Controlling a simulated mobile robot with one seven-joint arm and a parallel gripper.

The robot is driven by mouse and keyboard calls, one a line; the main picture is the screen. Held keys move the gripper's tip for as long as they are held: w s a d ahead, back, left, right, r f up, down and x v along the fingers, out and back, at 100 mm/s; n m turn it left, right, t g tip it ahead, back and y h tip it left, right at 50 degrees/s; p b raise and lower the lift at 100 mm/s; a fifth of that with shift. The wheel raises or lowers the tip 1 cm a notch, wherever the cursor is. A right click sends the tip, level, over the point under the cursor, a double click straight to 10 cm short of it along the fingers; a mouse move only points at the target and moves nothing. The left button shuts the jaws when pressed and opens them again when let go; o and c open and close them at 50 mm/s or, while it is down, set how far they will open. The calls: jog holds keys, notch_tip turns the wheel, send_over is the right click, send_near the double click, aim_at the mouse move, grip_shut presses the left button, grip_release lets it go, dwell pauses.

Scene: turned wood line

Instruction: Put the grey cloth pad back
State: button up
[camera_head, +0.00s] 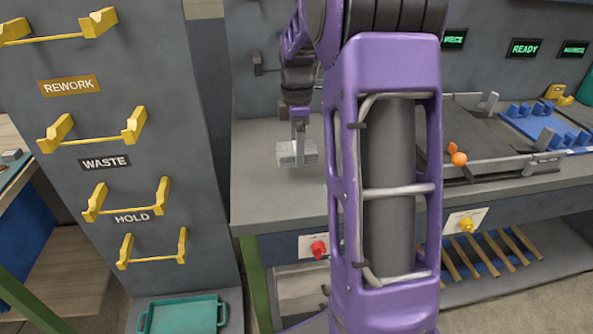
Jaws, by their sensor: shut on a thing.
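The grey cloth pad (285,153) is a light grey block in the head view, left of my purple arm. My gripper (298,145) points down and is shut on the pad, with a finger in front of it. The pad is over the left part of the grey bench top (262,188). I cannot tell whether it touches the bench or hangs just above it.
A grey panel with yellow hooks (115,140) and WASTE and HOLD labels stands at left. A teal tray (183,315) lies below it. My arm hides the bench's middle.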

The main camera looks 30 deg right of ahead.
aim_at(297, 179)
jog(key=shift+f+b, duration=0.45)
jog(key=shift+f, duration=2.7)
jog(key=shift+f, duration=0.1)
jog(key=o, duration=1.2)
jog(key=shift+c, duration=0.2)
notch_tip(297, 179, up, 12)
jog(key=shift+r+p, duration=0.15)
jog(key=shift+p, duration=0.9)
